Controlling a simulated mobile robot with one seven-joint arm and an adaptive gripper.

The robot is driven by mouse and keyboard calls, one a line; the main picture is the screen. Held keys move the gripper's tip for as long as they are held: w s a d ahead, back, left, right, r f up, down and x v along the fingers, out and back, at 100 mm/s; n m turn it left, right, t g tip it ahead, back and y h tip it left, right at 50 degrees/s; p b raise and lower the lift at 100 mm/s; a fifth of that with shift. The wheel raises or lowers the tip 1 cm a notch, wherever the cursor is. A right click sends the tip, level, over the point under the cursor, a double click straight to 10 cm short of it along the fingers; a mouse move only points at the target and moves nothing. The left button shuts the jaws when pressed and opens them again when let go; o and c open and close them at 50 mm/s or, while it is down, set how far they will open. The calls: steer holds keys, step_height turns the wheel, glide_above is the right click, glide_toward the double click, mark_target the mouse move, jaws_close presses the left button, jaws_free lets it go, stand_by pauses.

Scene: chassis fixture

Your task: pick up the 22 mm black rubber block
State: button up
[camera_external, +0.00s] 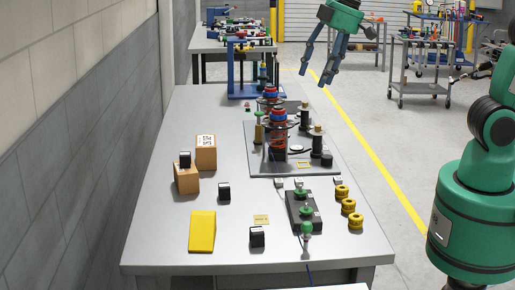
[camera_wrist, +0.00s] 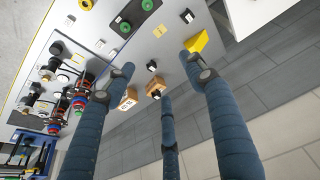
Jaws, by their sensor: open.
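Several small black blocks with pale markings are on the grey table; I cannot tell which is the 22 mm one. One black block (camera_external: 185,159) sits on top of a brown box (camera_external: 186,180). A second black block (camera_external: 224,191) stands on the table to its right. A third black block (camera_external: 257,237) is near the front edge. The wrist view shows the second block (camera_wrist: 152,66) and third block (camera_wrist: 187,16); the first, on the box (camera_wrist: 155,88), is partly hidden by a finger. My gripper (camera_external: 314,78) is open and empty, high beyond the table's right side, apart from every block.
A yellow wedge (camera_external: 202,231) and a taller brown box (camera_external: 206,152) stand on the table (camera_external: 155,245). A fixture plate (camera_external: 262,165) with upright posts, a dark green-knobbed fixture (camera_external: 303,210) and yellow rings (camera_external: 348,206) occupy the right side. A wall runs along the left.

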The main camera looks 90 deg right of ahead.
steer(key=w+d+f+g, duration=0.1)
steer(key=w+d+f, duration=0.35)
steer(key=w, duration=0.25)
steer(key=w+d+f, duration=0.3)
steer(key=w+f, duration=0.2)
steer(key=w, duration=0.2)
steer(key=g, duration=0.1)
glide_above(224, 185)
steer(key=s, duration=0.2)
step_height(224, 185, down, 15)
steer(key=shift+s+n+p, duration=0.15)
steer(key=shift+n+p, duration=0.15)
steer(key=shift+p, duration=0.15)
steer(key=shift+w+f+b, duration=0.15)
steer(key=shift+w+f, duration=0.05)
steer(key=shift+f, duration=1.2)
steer(key=shift+w+f+b, duration=0.2)
steer(key=shift+w+f, duration=0.05)
steer(key=shift+f, duration=1.2)
steer(key=shift+w+f+b, duration=0.15)
steer(key=shift+w+f, duration=0.05)
steer(key=shift+f, duration=1.2)
steer(key=shift+f, duration=0.15)
steer(key=shift+f, duration=0.3)
steer(key=shift+w+f+b, duration=0.25)
steer(key=shift+f, duration=0.85)
steer(key=shift+w+f+b, duration=0.2)
steer(key=shift+w+f, duration=0.05)
steer(key=shift+f, duration=0.8)
